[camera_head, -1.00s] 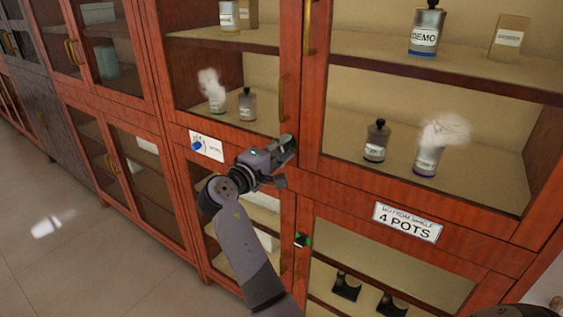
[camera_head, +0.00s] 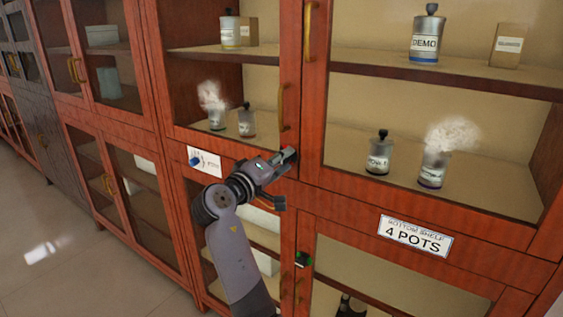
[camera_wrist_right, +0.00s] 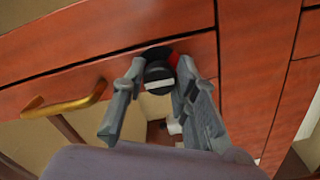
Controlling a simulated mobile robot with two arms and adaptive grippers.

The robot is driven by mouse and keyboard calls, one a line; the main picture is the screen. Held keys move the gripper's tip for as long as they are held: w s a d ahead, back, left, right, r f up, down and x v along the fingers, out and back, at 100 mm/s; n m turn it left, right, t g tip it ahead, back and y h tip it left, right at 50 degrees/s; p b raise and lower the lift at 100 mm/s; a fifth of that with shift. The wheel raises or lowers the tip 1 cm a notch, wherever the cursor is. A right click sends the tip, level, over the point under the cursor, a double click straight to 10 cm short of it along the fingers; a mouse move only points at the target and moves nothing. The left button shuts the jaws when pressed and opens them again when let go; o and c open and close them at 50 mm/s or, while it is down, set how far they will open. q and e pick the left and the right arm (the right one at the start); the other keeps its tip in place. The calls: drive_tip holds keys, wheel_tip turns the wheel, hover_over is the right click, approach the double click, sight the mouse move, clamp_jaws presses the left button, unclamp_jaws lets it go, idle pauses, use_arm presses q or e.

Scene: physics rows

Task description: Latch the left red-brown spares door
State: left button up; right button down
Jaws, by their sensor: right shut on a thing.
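The upper left red-brown glass door (camera_head: 290,65) of the near cabinet has a brass handle (camera_head: 282,108) and looks closed, about flush with the door beside it. The wrist view shows the handle (camera_wrist_right: 70,101) at left. A round black knob (camera_wrist_right: 158,76) with a white bar and red beside it sits on the wood near the door's lower right corner. My right gripper (camera_head: 287,156) is at that corner, its fingers (camera_wrist_right: 161,68) shut on the knob from both sides. In the head view the gripper hides the knob. My left gripper is not in view.
The upper right door (camera_head: 312,120) stands beside it with its own brass handle. Below is a small dark latch with green (camera_head: 303,259) on the lower doors. Jars, one labelled DEMO (camera_head: 426,40), stand behind the glass. Open floor (camera_head: 55,245) lies at the left.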

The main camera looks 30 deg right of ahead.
drive_tip(key=c, duration=1.3)
unclamp_jaws()
